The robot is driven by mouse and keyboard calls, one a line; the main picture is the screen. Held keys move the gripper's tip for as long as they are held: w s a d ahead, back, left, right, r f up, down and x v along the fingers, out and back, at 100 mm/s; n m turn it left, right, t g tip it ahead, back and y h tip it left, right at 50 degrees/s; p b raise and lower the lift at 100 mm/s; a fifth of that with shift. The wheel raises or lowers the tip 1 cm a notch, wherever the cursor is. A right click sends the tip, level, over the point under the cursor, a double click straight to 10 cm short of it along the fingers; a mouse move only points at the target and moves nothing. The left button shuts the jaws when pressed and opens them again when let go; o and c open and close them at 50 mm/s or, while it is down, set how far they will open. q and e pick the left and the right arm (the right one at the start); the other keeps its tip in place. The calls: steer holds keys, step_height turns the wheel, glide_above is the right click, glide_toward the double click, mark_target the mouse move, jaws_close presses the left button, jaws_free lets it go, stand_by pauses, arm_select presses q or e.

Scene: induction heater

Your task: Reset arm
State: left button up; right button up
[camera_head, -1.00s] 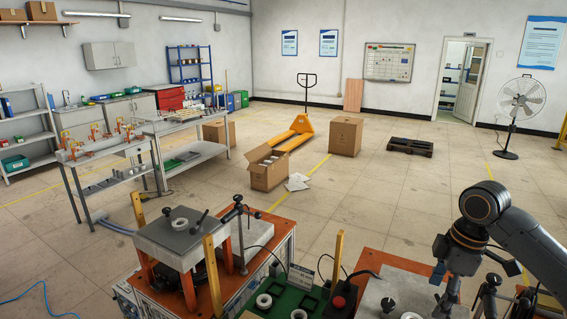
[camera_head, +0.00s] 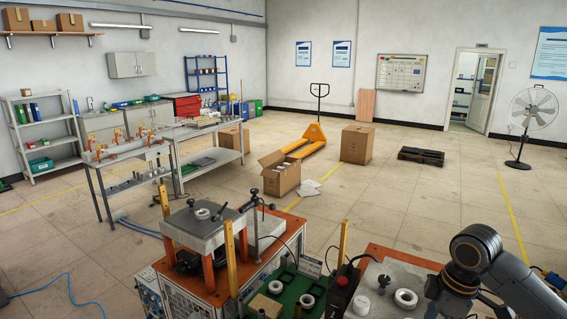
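My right arm comes in from the lower right of the head view, above the right end of the orange-framed machine bench (camera_head: 425,263). My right gripper (camera_head: 437,306) is dark, partly cut off by the bottom edge and overlapped by its own arm, so its fingers are not clear. It is near a white ring (camera_head: 405,298) on the grey plate. My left arm and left gripper are not in view.
A left machine (camera_head: 207,232) carries a grey top plate with a white ring. A green tray (camera_head: 292,292) with white rings lies between the stations. Yellow posts (camera_head: 229,244) rise beside it. Open floor (camera_head: 390,195) lies beyond, with cartons (camera_head: 357,144) and a pallet jack (camera_head: 306,140).

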steer(key=s+a+f+m+t+y, duration=0.1)
steer(key=s+a+f+m+t, duration=0.15)
steer(key=s+a+f, duration=1)
steer(key=s+d+f+m+h, duration=0.1)
steer(key=s+f+m, duration=0.1)
steer(key=s+m, duration=0.3)
steer(key=s+d+f+m+h, duration=0.1)
steer(key=s+d+f+m, duration=0.1)
steer(key=s+m, duration=0.35)
steer(key=s+f+n+b, duration=0.3)
steer(key=f+b, duration=0.6)
steer(key=f, duration=2.8)
arm_select(q)
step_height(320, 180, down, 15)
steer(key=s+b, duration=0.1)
steer(key=b, duration=0.4)
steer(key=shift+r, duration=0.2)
arm_select(e)
steer(key=s+d+f+g, duration=0.2)
steer(key=s+d+f, duration=0.1)
steer(key=s+f, duration=1.4)
step_height(320, 180, down, 3)
steer(key=shift+r+m, duration=0.15)
steer(key=shift+m, duration=0.25)
